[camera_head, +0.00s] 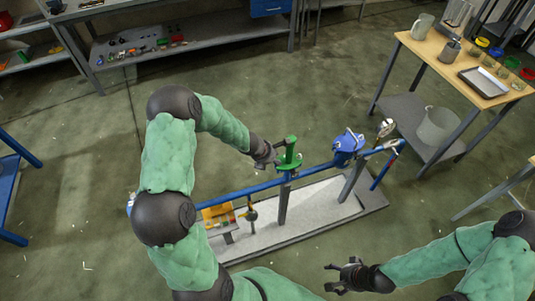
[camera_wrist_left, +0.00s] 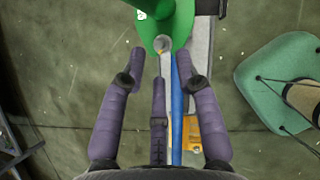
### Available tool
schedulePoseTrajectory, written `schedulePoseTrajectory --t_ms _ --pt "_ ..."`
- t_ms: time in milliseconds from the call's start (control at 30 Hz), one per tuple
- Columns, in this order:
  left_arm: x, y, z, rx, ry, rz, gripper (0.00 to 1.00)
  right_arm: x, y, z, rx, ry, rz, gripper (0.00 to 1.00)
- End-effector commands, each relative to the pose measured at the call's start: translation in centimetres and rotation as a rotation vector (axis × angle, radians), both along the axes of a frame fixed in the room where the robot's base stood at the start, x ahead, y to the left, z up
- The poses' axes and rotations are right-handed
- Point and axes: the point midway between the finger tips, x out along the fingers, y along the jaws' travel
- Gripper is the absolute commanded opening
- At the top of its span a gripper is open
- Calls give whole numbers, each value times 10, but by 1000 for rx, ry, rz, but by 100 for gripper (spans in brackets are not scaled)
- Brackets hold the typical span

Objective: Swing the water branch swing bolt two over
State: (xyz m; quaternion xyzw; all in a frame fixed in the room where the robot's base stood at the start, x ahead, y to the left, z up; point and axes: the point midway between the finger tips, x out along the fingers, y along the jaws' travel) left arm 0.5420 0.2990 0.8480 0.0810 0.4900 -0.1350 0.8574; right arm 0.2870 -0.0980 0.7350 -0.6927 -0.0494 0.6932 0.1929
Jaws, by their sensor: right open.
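A green flanged fitting (camera_head: 288,158) stands on the blue water pipe (camera_head: 240,191), above a grey post. In the left wrist view the green fitting (camera_wrist_left: 175,20) is at the top. A small grey round-ended part (camera_wrist_left: 162,43), perhaps a swing bolt, shows at its rim. Which bolt it is, I cannot tell. My left gripper (camera_head: 267,158) is at the left side of the green fitting. In the left wrist view its purple fingers (camera_wrist_left: 161,65) are spread, with the round end just beyond and between the tips. My right gripper (camera_head: 341,276) is open and empty, over the floor at the lower middle.
A blue fitting (camera_head: 348,146) sits farther right on the pipe. A yellow-orange item (camera_head: 217,213) is on the left part of the grey base plate (camera_head: 305,217). A wooden-topped table (camera_head: 450,62) with glassware stands at the upper right. Open floor surrounds the rig.

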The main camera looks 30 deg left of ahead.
Motion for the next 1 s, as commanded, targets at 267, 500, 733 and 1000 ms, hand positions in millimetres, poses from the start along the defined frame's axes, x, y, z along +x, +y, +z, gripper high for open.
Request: schedulePoseTrajectory --t_ms 267,500,733,1000 --pt "-16 5 30 1 -1 -2 33 0 0 0 0 0 0 75" --pt "-25 8 47 0 -2 -2 33 0 0 0 0 0 0 75" --pt "-29 10 57 1 -3 -1 33 0 0 0 0 0 0 75" --pt "-34 11 64 0 -3 -1 33 0 0 0 0 0 0 75"
